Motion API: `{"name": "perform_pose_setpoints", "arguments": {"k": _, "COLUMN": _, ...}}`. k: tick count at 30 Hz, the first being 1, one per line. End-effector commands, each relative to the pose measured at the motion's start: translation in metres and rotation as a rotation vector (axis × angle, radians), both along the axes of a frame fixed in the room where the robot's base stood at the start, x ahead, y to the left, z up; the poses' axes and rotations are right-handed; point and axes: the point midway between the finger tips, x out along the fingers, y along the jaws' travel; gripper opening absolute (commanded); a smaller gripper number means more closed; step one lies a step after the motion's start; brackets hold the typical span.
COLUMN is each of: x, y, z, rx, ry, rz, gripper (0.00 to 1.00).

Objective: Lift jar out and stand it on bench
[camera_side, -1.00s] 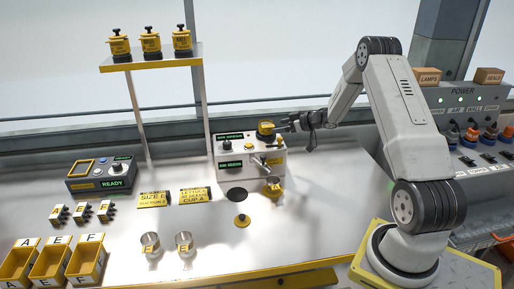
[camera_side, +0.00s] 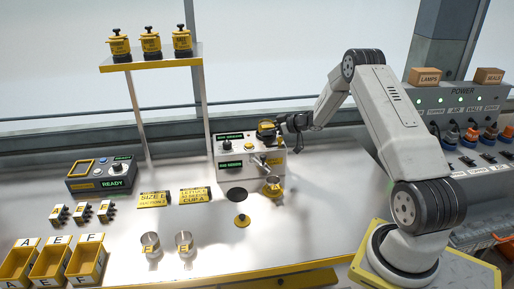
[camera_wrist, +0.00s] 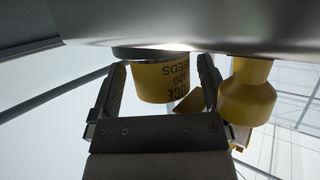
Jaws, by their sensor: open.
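The jar (camera_side: 266,130) is yellow with a dark part and sits at the top of the white seeder machine (camera_side: 233,155) in the side view. In the wrist view the jar (camera_wrist: 160,82) shows upside down, with black lettering that includes "SEEDS". My gripper (camera_side: 283,127) is at the jar's right side, level with it. In the wrist view my gripper (camera_wrist: 163,66) is open, with one finger on each side of the jar. I cannot tell whether either finger touches it. The jar's far side is hidden.
A yellow funnel-shaped part (camera_wrist: 247,93) is close beside one finger. A lever (camera_side: 262,161) and a yellow cup (camera_side: 272,186) are at the machine's front. Several yellow jars stand on the shelf (camera_side: 150,64). Bench (camera_side: 310,220) is clear right of centre.

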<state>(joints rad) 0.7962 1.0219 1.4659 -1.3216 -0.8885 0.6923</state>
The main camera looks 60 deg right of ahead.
Motion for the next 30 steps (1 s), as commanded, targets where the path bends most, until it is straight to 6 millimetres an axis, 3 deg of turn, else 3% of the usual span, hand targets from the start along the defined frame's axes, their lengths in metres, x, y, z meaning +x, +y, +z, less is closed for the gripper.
{"name": "perform_pose_setpoints", "arguments": {"k": 5, "x": 0.000, "y": 0.000, "z": 0.000, "rx": 0.000, "ry": 0.000, "rz": 0.000, "gripper": 0.97}}
{"name": "perform_pose_setpoints", "arguments": {"k": 13, "x": 0.000, "y": 0.000, "z": 0.000, "rx": 0.000, "ry": 0.000, "rz": 0.000, "gripper": 0.11}}
{"name": "perform_pose_setpoints", "arguments": {"k": 23, "x": 0.000, "y": 0.000, "z": 0.002, "rx": -0.001, "ry": -0.001, "rz": 0.000, "gripper": 0.09}}
{"name": "perform_pose_setpoints", "arguments": {"k": 30, "x": 0.000, "y": -0.001, "z": 0.015, "rx": -0.003, "ry": -0.003, "rz": 0.000, "gripper": 0.09}}
